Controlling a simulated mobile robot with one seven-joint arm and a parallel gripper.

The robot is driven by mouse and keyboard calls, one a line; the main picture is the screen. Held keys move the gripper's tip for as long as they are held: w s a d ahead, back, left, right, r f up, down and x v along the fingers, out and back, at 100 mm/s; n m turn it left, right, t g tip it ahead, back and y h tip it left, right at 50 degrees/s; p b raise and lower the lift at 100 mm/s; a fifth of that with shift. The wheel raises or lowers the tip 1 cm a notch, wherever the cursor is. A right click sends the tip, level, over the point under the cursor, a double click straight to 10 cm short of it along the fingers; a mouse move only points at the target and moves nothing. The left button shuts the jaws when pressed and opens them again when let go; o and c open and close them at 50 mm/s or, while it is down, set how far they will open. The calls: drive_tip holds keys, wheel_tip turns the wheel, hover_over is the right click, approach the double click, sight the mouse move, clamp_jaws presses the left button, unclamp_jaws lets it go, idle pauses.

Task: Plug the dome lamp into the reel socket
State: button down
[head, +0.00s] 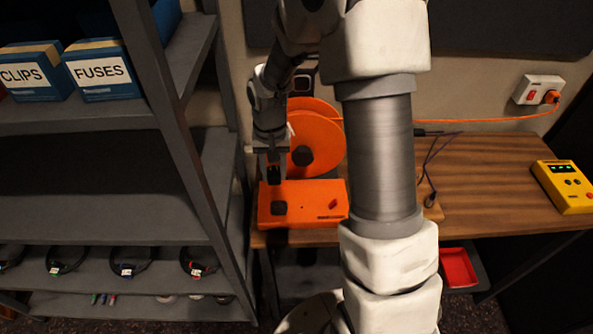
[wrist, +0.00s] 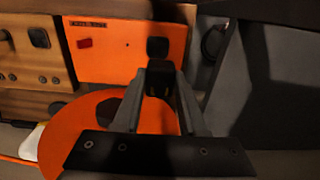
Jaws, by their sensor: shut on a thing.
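The orange reel has a large upright disc (head: 314,145) and a low orange box (head: 325,195) in front of it. A black socket (head: 279,208) sits on the left of the box top. It also shows in the wrist view (wrist: 157,47). My gripper (head: 273,181) is above the box's left part, near the socket. In the wrist view, its fingers (wrist: 160,74) are shut on a black plug (wrist: 159,86). The plug appears just short of the socket, but the exact gap is unclear. I cannot identify the dome lamp, and the plug's cord is not clearly visible.
A grey shelf post (head: 175,110) stands close to the left of the reel. The wooden desk (head: 490,180) extends right, with a yellow device (head: 566,187) and thin dark cables (head: 431,165). An orange cord runs to a wall outlet (head: 538,90). My arm hides part of the desk.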

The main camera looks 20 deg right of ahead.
drive_tip(key=b, duration=0.6)
hover_over(279, 207)
wheel_tip(279, 207, down, 9)
drive_tip(key=shift+r, duration=0.1)
drive_tip(key=shift+f+b, duration=0.7)
drive_tip(key=shift+f, duration=0.25)
drive_tip(key=shift+f+b, duration=0.65)
drive_tip(key=shift+b, duration=0.05)
idle(1.6)
drive_tip(key=shift+c, duration=1.9)
unclamp_jaws()
